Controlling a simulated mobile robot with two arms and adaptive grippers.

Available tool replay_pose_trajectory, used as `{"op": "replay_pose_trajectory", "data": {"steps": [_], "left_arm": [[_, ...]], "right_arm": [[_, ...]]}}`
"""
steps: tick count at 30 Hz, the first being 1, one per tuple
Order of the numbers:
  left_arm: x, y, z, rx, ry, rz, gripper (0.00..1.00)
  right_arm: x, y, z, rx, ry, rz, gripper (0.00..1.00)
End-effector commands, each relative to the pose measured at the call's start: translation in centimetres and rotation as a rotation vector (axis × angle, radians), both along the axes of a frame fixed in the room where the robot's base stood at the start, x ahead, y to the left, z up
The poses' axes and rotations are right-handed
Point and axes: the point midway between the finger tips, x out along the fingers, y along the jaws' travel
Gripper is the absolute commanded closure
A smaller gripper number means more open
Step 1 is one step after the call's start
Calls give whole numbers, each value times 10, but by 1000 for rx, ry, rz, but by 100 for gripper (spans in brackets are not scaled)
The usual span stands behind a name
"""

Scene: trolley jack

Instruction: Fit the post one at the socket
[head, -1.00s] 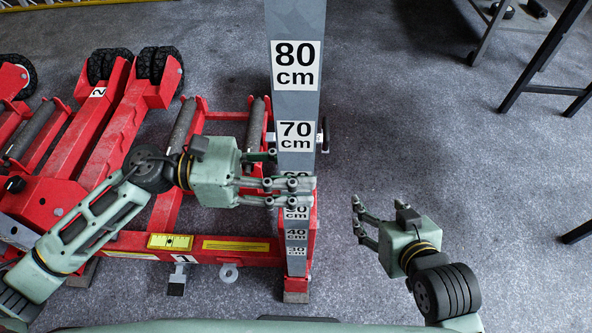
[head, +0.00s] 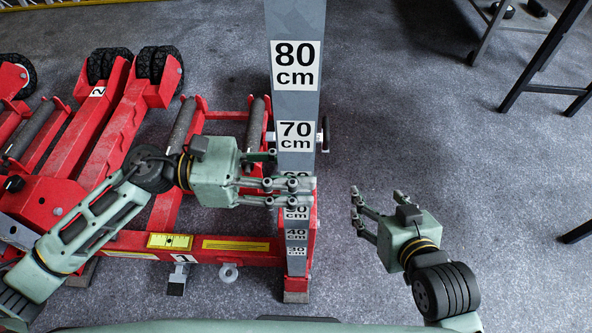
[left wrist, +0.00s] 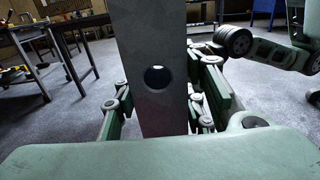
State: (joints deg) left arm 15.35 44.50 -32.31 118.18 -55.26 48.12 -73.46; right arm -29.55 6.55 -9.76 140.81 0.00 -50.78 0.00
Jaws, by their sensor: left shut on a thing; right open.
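The grey post (head: 297,101) stands upright in the head view, with labels from 80 cm at the top down to lower marks. Its foot is at the red frame's right end, where the red socket (head: 311,222) surrounds its lower part. My left gripper (head: 290,192) is shut on the post around the 60 cm mark, partly hiding that label. In the left wrist view the post (left wrist: 148,50) stands between the fingers and shows a round hole. My right gripper (head: 356,213) is open and empty, to the right of the post and apart from it.
The red jack frame (head: 135,240) with label 1 spreads left of the post, with rollers and wheels behind. A second red unit (head: 60,185) with label 2 stands further left. A dark table (head: 545,55) is at the upper right.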

Motion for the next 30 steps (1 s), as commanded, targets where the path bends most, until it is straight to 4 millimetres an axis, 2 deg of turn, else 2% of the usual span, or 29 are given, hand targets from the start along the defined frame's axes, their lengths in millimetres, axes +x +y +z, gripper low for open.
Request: {"op": "replay_pose_trajectory", "data": {"steps": [1,15,16,23,29,30], "left_arm": [[0,-1,8,-15,-7,0,100],[0,-1,6,-14,-7,0,100],[0,-1,6,-14,-7,0,60],[0,0,2,-7,-3,0,40],[0,0,0,-4,-1,0,40],[-1,1,-8,10,7,-1,40]], "right_arm": [[1,0,1,1,-4,0,34],[6,3,8,10,-42,3,34],[6,3,8,10,-42,3,34],[5,2,8,10,-41,2,34],[5,2,7,10,-41,2,34],[5,2,6,10,-41,2,34]]}}
